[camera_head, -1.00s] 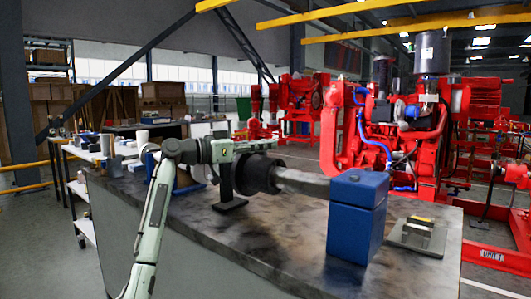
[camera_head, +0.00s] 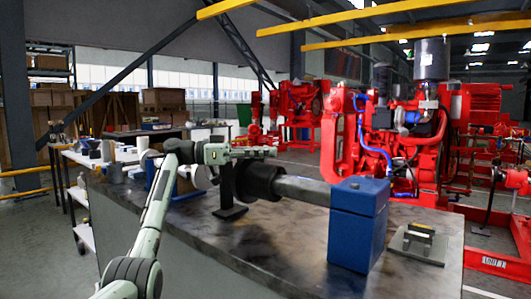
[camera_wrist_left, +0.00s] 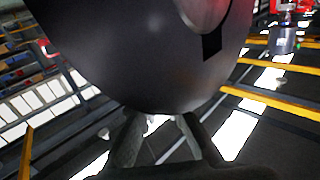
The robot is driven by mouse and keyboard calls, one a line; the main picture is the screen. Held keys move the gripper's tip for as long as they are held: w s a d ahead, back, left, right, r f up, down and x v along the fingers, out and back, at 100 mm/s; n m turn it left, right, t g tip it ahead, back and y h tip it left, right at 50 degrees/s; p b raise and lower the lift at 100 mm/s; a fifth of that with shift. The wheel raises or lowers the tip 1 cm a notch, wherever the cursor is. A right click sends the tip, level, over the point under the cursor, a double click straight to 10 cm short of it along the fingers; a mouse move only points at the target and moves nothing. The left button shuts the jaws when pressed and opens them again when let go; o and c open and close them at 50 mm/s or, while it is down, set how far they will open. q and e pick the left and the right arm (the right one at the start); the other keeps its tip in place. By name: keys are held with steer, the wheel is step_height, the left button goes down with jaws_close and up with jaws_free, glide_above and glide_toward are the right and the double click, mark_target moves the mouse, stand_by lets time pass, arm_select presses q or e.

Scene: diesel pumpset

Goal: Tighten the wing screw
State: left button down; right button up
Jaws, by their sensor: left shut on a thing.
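A thick black collar (camera_head: 258,180) sits around a grey shaft (camera_head: 303,190) above the bench. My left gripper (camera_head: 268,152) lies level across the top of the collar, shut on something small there. This fits the wing screw, but the screw itself is hidden by the fingers and too small to make out. In the left wrist view the dark round collar (camera_wrist_left: 160,60) fills the upper middle, and the fingers (camera_wrist_left: 157,122) reach up to its edge. My right gripper is not in view.
A blue block (camera_head: 358,222) holds the right end of the shaft, and a black stand (camera_head: 229,190) is by the collar. A small metal fixture (camera_head: 418,243) lies at the bench's (camera_head: 300,252) right. Red pump machinery (camera_head: 390,130) stands behind. The bench front is clear.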

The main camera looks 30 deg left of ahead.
arm_select(q)
steer(key=shift+d+f, duration=0.1)
steer(key=shift+f, duration=0.05)
steer(key=c, duration=1.6)
jaws_free()
steer(key=shift+c, duration=0.2)
steer(key=v, duration=1.2)
